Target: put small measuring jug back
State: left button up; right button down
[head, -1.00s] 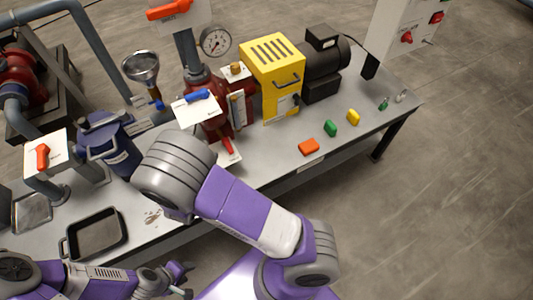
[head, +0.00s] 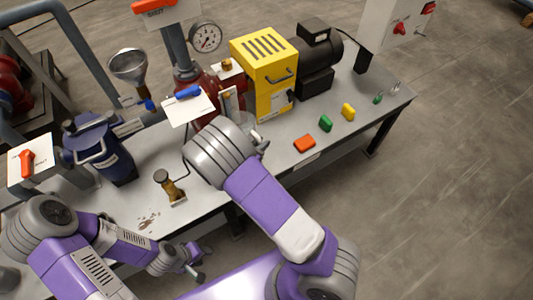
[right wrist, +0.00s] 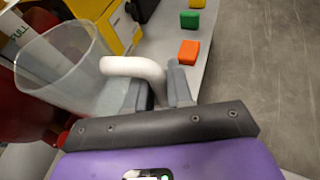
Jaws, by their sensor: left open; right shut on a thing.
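The small measuring jug (right wrist: 65,75) is clear, with a white handle (right wrist: 135,68). It fills the left of the right wrist view. My right gripper (right wrist: 160,88) is shut on the handle. In the head view, part of the right gripper shows just beyond the thick purple and grey arm, above the bench (head: 210,195) and in front of the red pump body. The jug is mostly hidden there; I cannot tell whether it touches anything. My left gripper (head: 197,262) is open and empty, off the bench's front edge.
Orange (head: 304,144), green (head: 326,123) and yellow (head: 348,112) blocks lie on the right of the bench. A yellow guard (head: 265,75) and black motor (head: 318,60) stand behind. A brass valve (head: 170,187) stands on the bench near brown spots. A funnel (head: 128,68) is at the back.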

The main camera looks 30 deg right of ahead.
jog(key=w+d+f+m+g+b, duration=0.2)
jog(key=w+d+f+b, duration=0.1)
jog(key=d+f, duration=0.35)
jog(key=shift+h, duration=0.4)
jog(key=shift+w+d+f+b, duration=0.15)
jog(key=shift+f+b, duration=0.4)
jog(key=shift+f, duration=1.05)
jog(key=shift+s+d+f+b, duration=0.15)
jog(key=shift+f+b, duration=0.45)
jog(key=shift+f, duration=1)
jog(key=shift+w+d+f+b, duration=0.15)
jog(key=shift+f+b, duration=0.4)
jog(key=shift+f, duration=1.05)
jog(key=shift+f, duration=0.2)
jog(key=c, duration=1)
grip_release()
jog(key=shift+r, duration=0.1)
